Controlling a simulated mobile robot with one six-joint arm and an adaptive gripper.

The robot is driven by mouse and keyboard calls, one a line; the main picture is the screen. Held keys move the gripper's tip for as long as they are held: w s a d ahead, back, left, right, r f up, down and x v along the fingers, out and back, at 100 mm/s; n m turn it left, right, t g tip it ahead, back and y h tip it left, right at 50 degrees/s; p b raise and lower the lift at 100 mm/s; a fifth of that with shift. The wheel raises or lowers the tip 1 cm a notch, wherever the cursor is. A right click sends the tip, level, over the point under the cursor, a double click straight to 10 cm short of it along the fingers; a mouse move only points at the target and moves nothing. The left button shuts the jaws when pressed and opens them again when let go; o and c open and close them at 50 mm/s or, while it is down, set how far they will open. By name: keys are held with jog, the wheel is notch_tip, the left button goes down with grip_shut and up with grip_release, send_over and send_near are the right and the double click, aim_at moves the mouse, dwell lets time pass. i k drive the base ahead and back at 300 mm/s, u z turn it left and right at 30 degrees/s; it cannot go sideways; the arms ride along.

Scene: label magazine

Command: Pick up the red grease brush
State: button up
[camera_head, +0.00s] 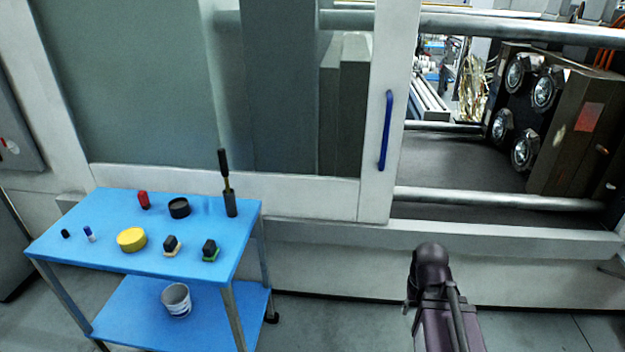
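A small red object (143,200) stands on the blue top of a cart (75,230), near its back edge and left of a black round container. It is too small to tell whether it is a brush. A tall dark brush-like tool (228,190) with a yellowish middle stands upright at the cart's back right corner; I see no red on it. A dark part of my arm shows at the lower right, well apart from the cart. My gripper is not in view.
The top also holds a black container (179,208), a yellow tin (131,240), two dark-topped blocks (172,246) and small bottles (89,234). A machine with a blue-handled door (385,130) stands behind; floor right of the cart is clear.

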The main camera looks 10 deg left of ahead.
aim_at(143, 197)
jog(key=u, duration=1.25)
jog(key=k, duration=0.85)
jog(key=u, duration=0.25)
jog(key=i, duration=0.95)
